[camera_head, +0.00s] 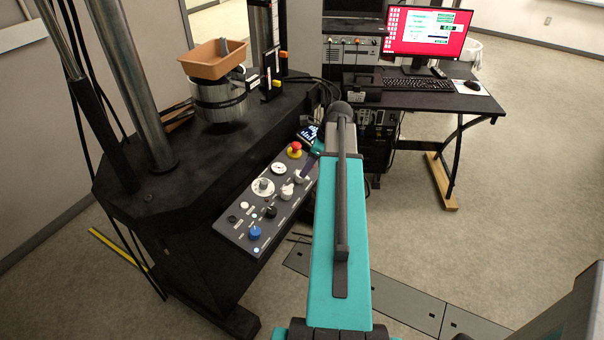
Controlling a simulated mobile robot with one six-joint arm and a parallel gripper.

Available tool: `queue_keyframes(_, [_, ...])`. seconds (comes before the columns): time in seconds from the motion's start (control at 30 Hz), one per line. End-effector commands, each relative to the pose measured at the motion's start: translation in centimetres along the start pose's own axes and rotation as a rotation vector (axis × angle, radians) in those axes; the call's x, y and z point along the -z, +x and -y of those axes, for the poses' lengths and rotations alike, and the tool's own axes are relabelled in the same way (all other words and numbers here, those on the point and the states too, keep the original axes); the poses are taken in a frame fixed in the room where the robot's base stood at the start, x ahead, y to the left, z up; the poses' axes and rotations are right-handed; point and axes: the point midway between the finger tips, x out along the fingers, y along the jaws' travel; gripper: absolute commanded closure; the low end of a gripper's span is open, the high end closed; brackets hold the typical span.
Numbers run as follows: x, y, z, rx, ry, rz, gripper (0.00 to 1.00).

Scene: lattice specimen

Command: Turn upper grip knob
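The grey control panel (240,222) slopes along the front of the black test machine. It carries several knobs: a large pale dial knob (263,187), a pale knob (287,191), a black knob (270,212) and a blue knob (254,232). The labels are too small to read, so I cannot tell which is the upper grip knob. My gripper (306,168) is at the panel's upper right edge, by another pale knob (300,178). My teal arm and wrist hide part of it. I cannot tell whether its fingers touch that knob or are open.
A red emergency-stop button (294,149) and a round gauge (278,168) sit at the panel's upper end. A tan tray (213,60) rests on a metal cylinder (220,100) on the machine. A desk (440,97) with a monitor (429,33) stands behind.

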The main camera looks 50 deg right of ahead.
Motion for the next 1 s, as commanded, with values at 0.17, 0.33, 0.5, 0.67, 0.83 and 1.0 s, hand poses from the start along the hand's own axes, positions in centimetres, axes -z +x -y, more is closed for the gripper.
queue_keyframes(0.17, [-0.1,1.8,0.0,-0.002,0.000,0.000,0.51])
queue_keyframes(0.33, [0.0,3.5,0.0,-0.002,0.000,0.000,0.51])
queue_keyframes(0.5, [0.0,5.0,0.0,-0.001,0.001,0.000,0.51])
queue_keyframes(0.67, [0.0,5.8,0.1,0.001,0.001,0.000,0.51])
queue_keyframes(0.83, [0.1,6.0,0.0,0.001,0.001,0.000,0.51])
queue_keyframes(1.0, [0.1,6.0,0.0,0.001,0.002,0.000,0.51])
